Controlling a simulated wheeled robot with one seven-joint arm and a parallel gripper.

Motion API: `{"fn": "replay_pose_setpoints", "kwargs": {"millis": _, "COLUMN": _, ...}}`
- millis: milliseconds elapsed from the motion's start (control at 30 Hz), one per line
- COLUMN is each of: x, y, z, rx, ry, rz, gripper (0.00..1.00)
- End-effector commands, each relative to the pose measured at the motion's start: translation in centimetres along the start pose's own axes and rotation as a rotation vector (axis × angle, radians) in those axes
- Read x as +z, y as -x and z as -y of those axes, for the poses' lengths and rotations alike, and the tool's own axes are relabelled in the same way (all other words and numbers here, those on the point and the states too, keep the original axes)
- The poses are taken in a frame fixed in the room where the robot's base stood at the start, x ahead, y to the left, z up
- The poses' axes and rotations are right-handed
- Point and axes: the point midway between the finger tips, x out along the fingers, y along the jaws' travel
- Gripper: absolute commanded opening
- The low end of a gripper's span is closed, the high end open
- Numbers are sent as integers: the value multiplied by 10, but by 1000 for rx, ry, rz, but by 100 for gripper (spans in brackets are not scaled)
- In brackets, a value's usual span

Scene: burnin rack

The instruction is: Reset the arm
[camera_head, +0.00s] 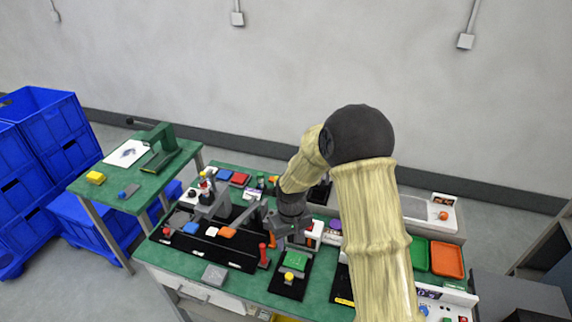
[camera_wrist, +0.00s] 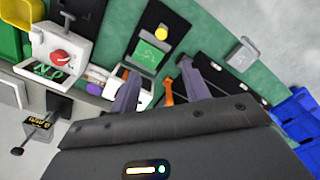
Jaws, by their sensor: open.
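My arm in its pale sleeve reaches over the green workbench (camera_head: 205,268) in the head view. My gripper (camera_head: 283,238) hangs above the middle of the bench, near a black fixture with a green board (camera_head: 295,261). In the wrist view my gripper (camera_wrist: 160,77) shows two grey fingers spread apart with nothing between them. Beyond the fingers lies the green board (camera_wrist: 151,56) with a yellow round part on its black fixture. An orange part (camera_wrist: 167,92) shows close to the right finger. Part of the bench is hidden behind my arm.
A black tray (camera_head: 245,265) with fixtures and coloured parts lies left of my gripper. A red-tipped post (camera_head: 263,252) stands close by. Green (camera_head: 419,254) and orange (camera_head: 447,260) bins sit at right. A side table (camera_head: 133,190) and blue crates (camera_head: 45,150) are at left.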

Motion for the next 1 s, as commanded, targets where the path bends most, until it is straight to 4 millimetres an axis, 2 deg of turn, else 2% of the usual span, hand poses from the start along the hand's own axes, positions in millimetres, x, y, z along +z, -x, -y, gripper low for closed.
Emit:
{"fn": "replay_pose_setpoints", "kwargs": {"millis": 167, "x": 4, "y": 6, "z": -3, "rx": 3, "ry": -10, "rz": -6, "gripper": 47}}
{"fn": "replay_pose_setpoints", "kwargs": {"millis": 267, "x": 15, "y": 20, "z": -9, "rx": 9, "ry": -36, "rz": -20, "gripper": 47}}
{"fn": "replay_pose_setpoints", "kwargs": {"millis": 367, "x": 34, "y": 41, "z": -19, "rx": 20, "ry": -78, "rz": -43, "gripper": 47}}
{"fn": "replay_pose_setpoints", "kwargs": {"millis": 500, "x": 71, "y": 72, "z": -32, "rx": 33, "ry": -157, "rz": -84, "gripper": 47}}
{"fn": "replay_pose_setpoints", "kwargs": {"millis": 700, "x": 128, "y": 107, "z": -42, "rx": 46, "ry": -276, "rz": -143, "gripper": 47}}
{"fn": "replay_pose_setpoints", "kwargs": {"millis": 900, "x": 182, "y": 129, "z": -43, "rx": 51, "ry": -389, "rz": -204, "gripper": 47}}
{"fn": "replay_pose_setpoints", "kwargs": {"millis": 1000, "x": 198, "y": 132, "z": -42, "rx": 51, "ry": -424, "rz": -219, "gripper": 47}}
